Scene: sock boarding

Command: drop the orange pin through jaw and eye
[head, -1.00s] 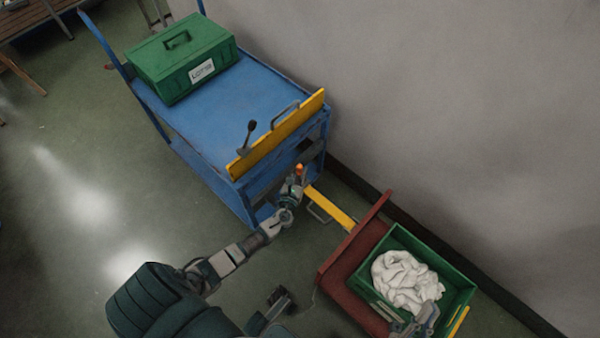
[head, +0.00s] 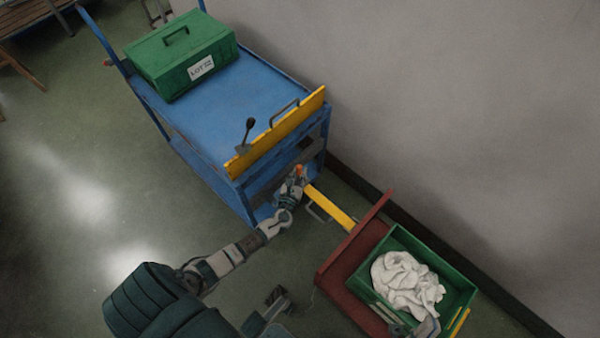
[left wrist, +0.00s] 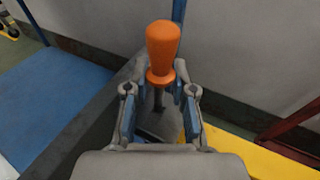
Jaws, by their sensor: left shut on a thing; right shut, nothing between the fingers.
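My left gripper (head: 297,182) is at the lower end of the blue cart, shut on the orange pin (head: 300,169). In the left wrist view the pin's orange handle (left wrist: 162,48) stands upright beyond the fingers (left wrist: 160,100), and its dark shank runs down between them. The yellow drawbar (head: 330,206) reaches from the red cart (head: 345,265) toward the blue cart; it also shows in the left wrist view (left wrist: 245,155). The jaw, the eye and the pin's lower end are hidden by my gripper. My right gripper (head: 428,327), shut and empty, is at the bottom edge by the green crate.
The blue cart (head: 215,125) carries a lidded green box (head: 165,75) and has a yellow end board (head: 275,135) with a lever. The open green crate (head: 455,275) on the red cart holds white cloth (head: 405,285). A wall (head: 450,120) runs along the right.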

